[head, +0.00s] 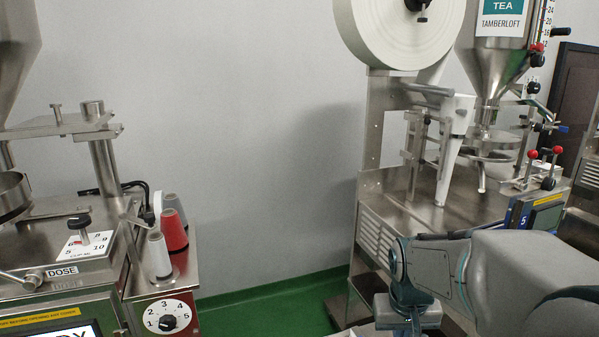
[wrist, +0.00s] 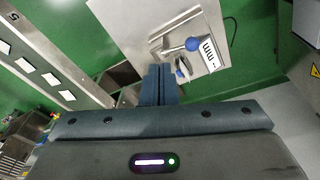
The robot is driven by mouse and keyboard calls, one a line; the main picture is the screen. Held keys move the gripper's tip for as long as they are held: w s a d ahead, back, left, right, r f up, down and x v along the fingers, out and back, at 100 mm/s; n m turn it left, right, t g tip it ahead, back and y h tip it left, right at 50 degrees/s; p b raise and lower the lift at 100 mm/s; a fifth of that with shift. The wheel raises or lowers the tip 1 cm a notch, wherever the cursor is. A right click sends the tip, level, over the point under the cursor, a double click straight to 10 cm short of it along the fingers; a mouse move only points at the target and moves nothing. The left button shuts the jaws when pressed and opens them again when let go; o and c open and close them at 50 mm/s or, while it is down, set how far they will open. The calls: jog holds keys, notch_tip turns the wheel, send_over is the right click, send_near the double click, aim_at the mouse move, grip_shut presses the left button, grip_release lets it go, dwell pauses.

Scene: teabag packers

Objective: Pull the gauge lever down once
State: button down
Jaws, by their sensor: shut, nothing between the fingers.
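In the wrist view a lever with a blue ball knob (wrist: 192,44) stands on a pale metal plate, beside a white label (wrist: 208,52) marked "mm"; this looks like the gauge lever. My gripper (wrist: 160,72) is shut and empty, its fingertips pointing toward the plate, a little below and left of the knob in the picture. The fingers appear apart from the lever. How far they are from it in depth, and how far the lever is tilted, I cannot tell. I cannot make out the gauge lever in the head view, where my arm runs across the lower right.
In the head view a teabag machine (head: 455,215) with a paper roll (head: 405,30) and red-knobbed levers stands at the right. A dosing machine (head: 95,255) with thread cones (head: 173,231) stands at the left. Green floor (head: 265,305) lies open between them.

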jog(key=s+a+r+t, duration=0.1)
jog(key=s+a, duration=0.3)
jog(key=s, duration=0.7)
jog(key=shift+s+a+r+n+y, duration=0.2)
jog(key=shift+r+n+y, duration=0.15)
jog(key=shift+r, duration=0.25)
